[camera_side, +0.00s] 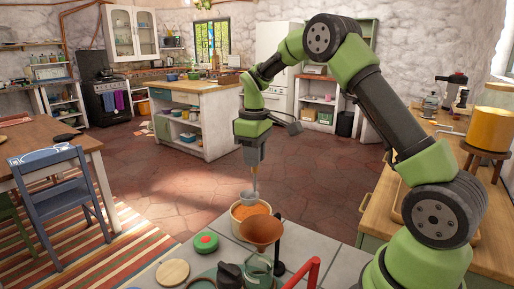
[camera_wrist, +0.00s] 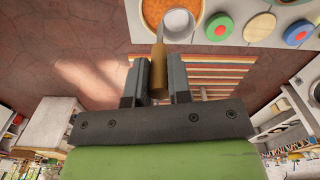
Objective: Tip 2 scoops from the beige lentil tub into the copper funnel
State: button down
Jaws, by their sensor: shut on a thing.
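My gripper (camera_side: 256,163) is shut on the handle of a scoop (camera_side: 249,198). In the wrist view, the wooden handle stands between the fingers of my gripper (camera_wrist: 159,72), and the scoop's pale grey cup (camera_wrist: 178,24) looks empty. The beige tub (camera_side: 236,220) holds orange lentils (camera_wrist: 155,11). The cup is at the tub's mouth, over one side of the lentils; I cannot tell whether it touches them. The copper funnel (camera_side: 262,229) stands in front of the tub in the side view and hides part of it. The funnel's inside is not clear.
A glass jar (camera_side: 258,266) is below the funnel, beside a black stand (camera_side: 279,240). A green lid with a red centre (camera_side: 205,242), a wooden disc (camera_side: 172,272) and a dark pot-like object (camera_side: 230,275) lie to the left. A red bar (camera_side: 314,273) rises at the front right.

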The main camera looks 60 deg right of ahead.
aim_at(255, 170)
jog(key=shift+f, duration=3.1)
jog(key=shift+r, duration=0.1)
jog(key=shift+r, duration=3.3)
